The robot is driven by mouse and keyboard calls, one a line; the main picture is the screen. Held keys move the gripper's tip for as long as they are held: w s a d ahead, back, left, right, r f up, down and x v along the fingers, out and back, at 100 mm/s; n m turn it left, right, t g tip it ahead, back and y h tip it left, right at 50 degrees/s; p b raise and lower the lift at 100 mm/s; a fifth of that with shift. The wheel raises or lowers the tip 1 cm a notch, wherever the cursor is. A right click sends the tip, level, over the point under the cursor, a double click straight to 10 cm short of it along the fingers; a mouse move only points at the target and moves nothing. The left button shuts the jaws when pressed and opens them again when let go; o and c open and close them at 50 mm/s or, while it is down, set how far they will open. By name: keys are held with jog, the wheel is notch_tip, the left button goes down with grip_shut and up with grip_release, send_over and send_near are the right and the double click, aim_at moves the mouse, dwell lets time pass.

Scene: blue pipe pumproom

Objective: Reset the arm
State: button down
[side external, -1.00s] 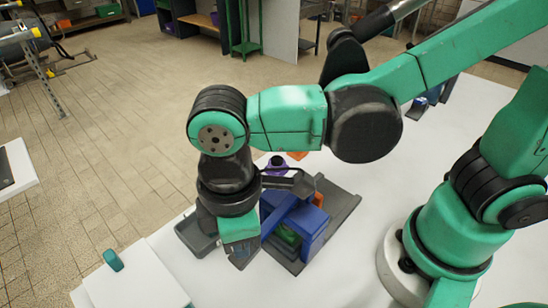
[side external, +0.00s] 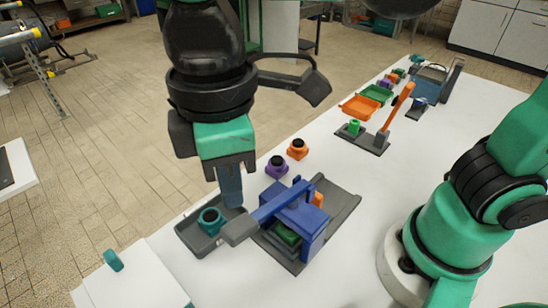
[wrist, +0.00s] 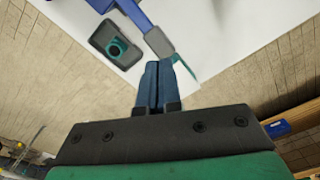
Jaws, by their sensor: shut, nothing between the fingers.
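My gripper (side external: 231,188) is shut and empty, pointing down above the table near the grey tray in the side external view. In the wrist view its two blue-grey fingers (wrist: 157,85) lie together with nothing between them. A teal ring-shaped part (side external: 210,220) lies in the small grey tray (side external: 185,236); it also shows in the wrist view (wrist: 116,47). A blue press-like fixture (side external: 308,222) with a grey-tipped lever (side external: 240,229) stands on a dark base beside the tray. A green piece (side external: 287,235) sits under the blue frame.
The white table (side external: 365,210) has free room right of the fixture. A purple part (side external: 277,168) and an orange part (side external: 297,149) stand behind it. A dark base with an upright orange lever (side external: 398,108), and orange and green trays (side external: 360,107), lie farther back.

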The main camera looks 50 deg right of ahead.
jog(key=shift+r, duration=0.7)
jog(key=shift+d, duration=0.1)
jog(key=w+d+f+m+t, duration=0.3)
jog(key=d+m, duration=0.3)
jog(key=d, duration=0.3)
jog(key=w+d+f+m+t, duration=0.3)
jog(key=d+m, duration=0.3)
jog(key=d, duration=0.4)
jog(key=shift+w+f+t, duration=0.3)
jog(key=shift+f+t, duration=0.2)
jog(key=shift+f, duration=0.05)
